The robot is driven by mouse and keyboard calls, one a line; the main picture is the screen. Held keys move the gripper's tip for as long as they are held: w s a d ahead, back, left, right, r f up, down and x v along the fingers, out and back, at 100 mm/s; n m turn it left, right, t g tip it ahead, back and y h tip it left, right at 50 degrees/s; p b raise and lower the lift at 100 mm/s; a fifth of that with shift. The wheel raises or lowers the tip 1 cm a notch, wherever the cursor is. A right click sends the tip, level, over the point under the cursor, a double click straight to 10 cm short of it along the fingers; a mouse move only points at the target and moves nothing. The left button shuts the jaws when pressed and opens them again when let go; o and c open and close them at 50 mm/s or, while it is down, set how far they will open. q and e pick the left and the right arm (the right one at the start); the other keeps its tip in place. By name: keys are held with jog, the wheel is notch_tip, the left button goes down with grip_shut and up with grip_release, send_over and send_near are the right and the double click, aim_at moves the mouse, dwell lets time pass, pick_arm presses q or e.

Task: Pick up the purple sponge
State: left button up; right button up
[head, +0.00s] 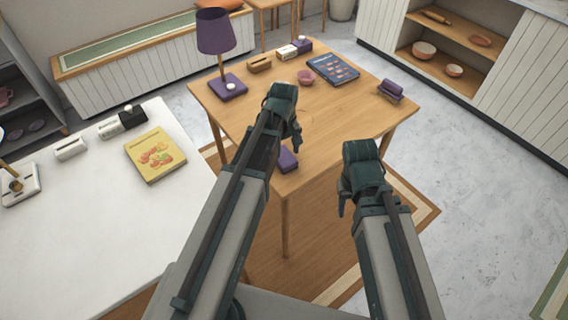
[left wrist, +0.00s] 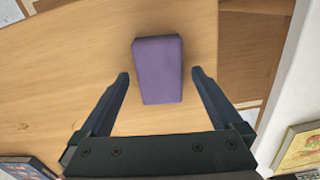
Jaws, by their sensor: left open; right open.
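The purple sponge (left wrist: 158,70) lies flat on the wooden table near its edge. In the head view the sponge (head: 288,160) is partly hidden behind my left arm. My left gripper (head: 296,140) is above the table. In the left wrist view my left gripper (left wrist: 160,77) is open, with its fingertips on either side of the sponge's near half in the picture and gaps on both sides. I cannot tell the height left between them. My right gripper (head: 342,200) is open and empty, off the table's near right side.
The wooden table (head: 340,130) also holds a purple lamp (head: 216,35), a dark blue book (head: 332,69), a pink bowl (head: 306,77) and a purple object (head: 391,90) at the right. A white counter (head: 90,220) with a yellow book (head: 155,154) stands at the left.

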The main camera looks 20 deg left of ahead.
pick_arm(q)
notch_tip(320, 180, down, 2)
jog(key=shift+f+b, duration=0.1)
jog(key=shift+b, duration=0.45)
pick_arm(e)
jog(key=shift+f, duration=0.95)
pick_arm(q)
jog(key=shift+c, duration=0.2)
jog(key=c, duration=1.3)
jog(key=shift+o, duration=0.2)
jog(key=shift+r, duration=0.3)
pick_arm(e)
jog(key=shift+r, duration=0.15)
